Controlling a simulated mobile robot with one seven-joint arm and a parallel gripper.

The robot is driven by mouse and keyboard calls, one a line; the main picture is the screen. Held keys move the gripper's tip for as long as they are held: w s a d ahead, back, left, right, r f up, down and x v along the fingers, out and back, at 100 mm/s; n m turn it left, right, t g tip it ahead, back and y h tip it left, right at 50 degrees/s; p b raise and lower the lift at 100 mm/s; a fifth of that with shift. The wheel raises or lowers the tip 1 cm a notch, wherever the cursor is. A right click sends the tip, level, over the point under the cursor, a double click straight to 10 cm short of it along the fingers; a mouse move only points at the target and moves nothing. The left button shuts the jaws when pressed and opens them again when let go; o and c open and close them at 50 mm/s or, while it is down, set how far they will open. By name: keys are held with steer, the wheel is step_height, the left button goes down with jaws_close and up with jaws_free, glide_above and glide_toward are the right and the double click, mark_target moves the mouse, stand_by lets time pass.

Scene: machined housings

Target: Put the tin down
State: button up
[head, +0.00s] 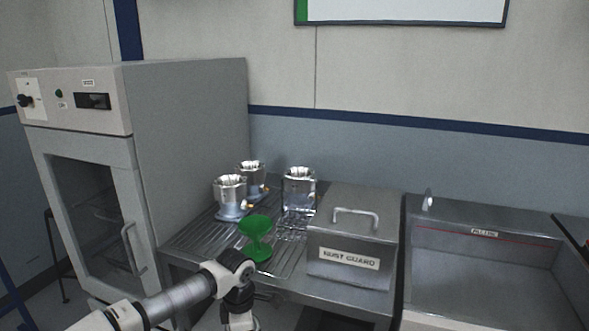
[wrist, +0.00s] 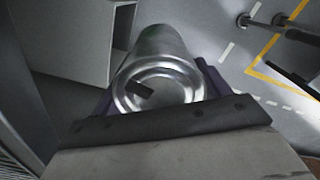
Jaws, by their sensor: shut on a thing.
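A shiny metal tin (wrist: 163,45) is held between the fingers of my gripper (wrist: 160,88) in the wrist view. Its round end, with a dark rectangular patch on it, faces the camera. Purple-edged fingers sit on both sides of it, and my gripper is shut on it. Grey floor with yellow and white lines shows past the tin, so it appears to be held in the air. In the head view my arm reaches in at the bottom, in front of the table; the tin and the fingers cannot be made out there.
A grey oven cabinet (head: 185,150) stands left, a sink (head: 490,262) right. The table's left front looks clear.

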steer(key=s+d+f+m+b, duration=0.1)
steer(key=d+f+m, duration=0.3)
steer(key=f, duration=0.6)
steer(key=s+d+f+m+b, duration=0.1)
steer(key=s+d+f+m, duration=0.2)
steer(key=f+m, duration=0.6)
steer(key=s+d+f+m+b, duration=0.1)
steer(key=d+f+m, duration=0.4)
steer(key=f, duration=0.6)
steer(key=shift+s+f+m+b, duration=0.15)
steer(key=shift+s+m+b, duration=0.2)
steer(key=shift+m, duration=0.85)
